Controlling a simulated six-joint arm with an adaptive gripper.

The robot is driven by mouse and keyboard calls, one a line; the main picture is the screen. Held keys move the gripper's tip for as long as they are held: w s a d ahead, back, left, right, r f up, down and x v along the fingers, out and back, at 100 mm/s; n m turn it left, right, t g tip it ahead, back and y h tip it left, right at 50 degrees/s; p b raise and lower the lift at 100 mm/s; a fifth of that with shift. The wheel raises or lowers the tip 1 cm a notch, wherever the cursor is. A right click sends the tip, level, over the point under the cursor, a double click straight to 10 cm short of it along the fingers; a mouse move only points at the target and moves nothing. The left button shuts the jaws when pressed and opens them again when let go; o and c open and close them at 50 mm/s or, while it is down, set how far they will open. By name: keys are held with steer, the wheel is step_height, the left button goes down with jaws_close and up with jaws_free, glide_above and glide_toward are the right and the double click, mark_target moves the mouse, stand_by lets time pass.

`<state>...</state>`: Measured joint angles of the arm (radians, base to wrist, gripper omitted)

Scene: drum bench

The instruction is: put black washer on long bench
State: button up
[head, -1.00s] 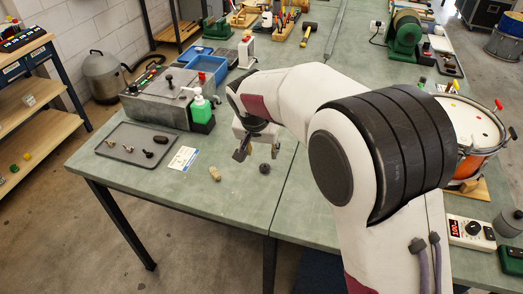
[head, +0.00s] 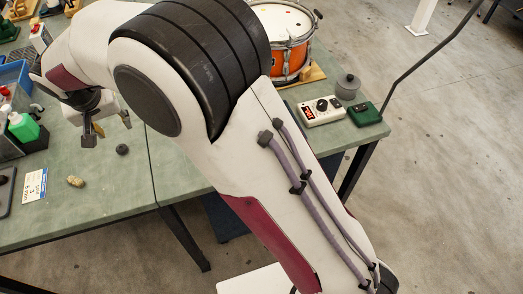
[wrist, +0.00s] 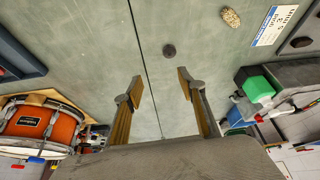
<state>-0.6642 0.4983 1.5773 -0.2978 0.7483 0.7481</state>
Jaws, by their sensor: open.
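A small dark round piece, which looks like the black washer (head: 122,150), lies on the grey-green bench top (head: 112,190). It also shows in the wrist view (wrist: 169,50), ahead of the fingertips, near the seam between two bench tops. My gripper (head: 107,131) is above the bench, close to the washer and apart from it. In the wrist view my gripper (wrist: 160,85) has its two fingers spread, with nothing between them. I cannot tell which bench top is the long bench.
A tan cork-like piece (head: 75,181) and a printed card (head: 35,186) lie left of the washer. A green bottle (head: 23,127) stands farther left. An orange drum (head: 290,60), a white meter (head: 321,111) and a green box (head: 364,114) are on the right bench top.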

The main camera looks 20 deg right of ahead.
steer(key=s+d+r, duration=0.4)
steer(key=d, duration=0.4)
steer(key=s+d+r, duration=0.3)
steer(key=d+r, duration=0.1)
steer(key=d, duration=0.3)
steer(key=s+d+r, duration=0.4)
steer(key=d, duration=0.4)
steer(key=s+d, duration=0.5)
steer(key=s, duration=0.4)
steer(key=s+d+f+m+t, duration=0.1)
steer(key=s+d, duration=0.5)
steer(key=s, duration=0.4)
steer(key=shift+f, duration=0.3)
